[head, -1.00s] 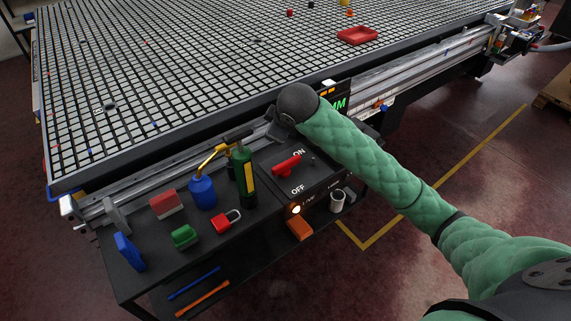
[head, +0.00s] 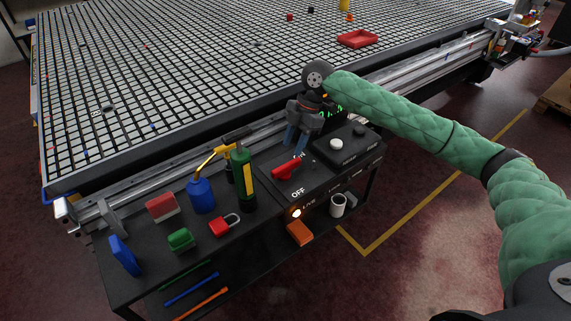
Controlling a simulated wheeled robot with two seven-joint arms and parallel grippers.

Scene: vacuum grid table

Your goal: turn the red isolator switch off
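The red isolator switch (head: 286,169) sits on a dark panel on the bench, with its handle tilted between the ON and OFF marks. The OFF label (head: 298,193) is readable below it; the ON label is mostly covered. A lit lamp (head: 297,213) by the word LIVE glows on the front edge. My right gripper (head: 295,146) points down just above the far side of the switch, its two blue-grey fingers apart with a gap between them. It appears empty and not closed on the handle. My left gripper is not in view.
A green bottle (head: 243,180), blue oil can (head: 201,196) and red padlock (head: 224,224) stand left of the switch. A panel with a white knob (head: 336,144) lies to the right. The vacuum grid table (head: 150,120) rises behind.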

